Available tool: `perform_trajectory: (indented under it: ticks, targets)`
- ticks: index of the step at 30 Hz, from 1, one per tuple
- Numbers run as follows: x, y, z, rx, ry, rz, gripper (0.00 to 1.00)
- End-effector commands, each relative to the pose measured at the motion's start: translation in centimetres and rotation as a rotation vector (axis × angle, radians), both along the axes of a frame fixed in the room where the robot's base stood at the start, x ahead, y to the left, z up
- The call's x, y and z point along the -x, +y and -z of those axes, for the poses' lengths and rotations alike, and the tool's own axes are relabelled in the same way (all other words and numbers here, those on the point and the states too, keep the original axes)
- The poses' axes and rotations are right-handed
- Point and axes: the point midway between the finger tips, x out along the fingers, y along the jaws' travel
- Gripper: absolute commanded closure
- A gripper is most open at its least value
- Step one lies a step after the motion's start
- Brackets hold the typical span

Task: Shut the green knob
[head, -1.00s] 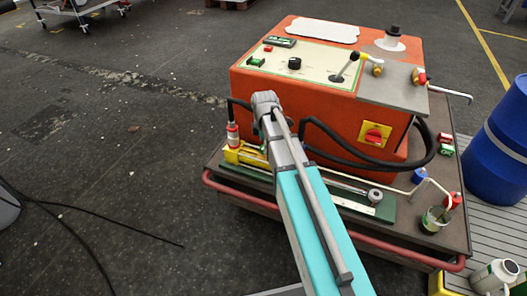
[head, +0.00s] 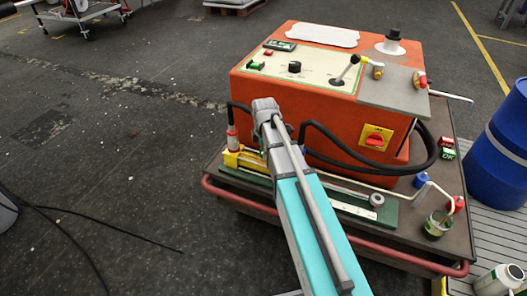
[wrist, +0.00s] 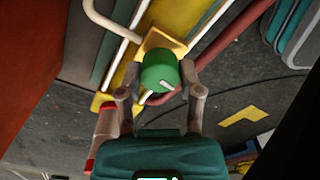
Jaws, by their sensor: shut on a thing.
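The green knob (wrist: 160,72) is round with a short white mark on its face. It sits on a yellow block (wrist: 151,43) in the wrist view. My gripper (wrist: 162,70) has one finger on each side of the knob and is shut on it. In the head view the yellow block (head: 232,158) shows at the left front of the cart, partly behind my arm. The knob and my gripper are hidden behind my arm there.
An orange machine (head: 330,110) with a control panel stands on the cart just behind. A black hose (head: 350,160) loops along its front. The cart's red rail (head: 235,202) runs along the front edge. A blue barrel (head: 495,150) stands at the right.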

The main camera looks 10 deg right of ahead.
Motion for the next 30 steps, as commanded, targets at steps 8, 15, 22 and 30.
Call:
perform_trajectory:
  ticks: [8, 15, 22, 30]
  targets:
    - [-0.19, 0.09, 0.01, -0.001, -0.004, 0.002, 1.0]
    - [-0.26, 0.02, 0.01, -0.002, -0.005, 0.046, 1.0]
    - [-0.32, -0.01, 0.01, -0.002, -0.006, 0.163, 1.0]
    - [-0.38, -0.03, 0.01, -0.002, -0.007, 0.372, 1.0]
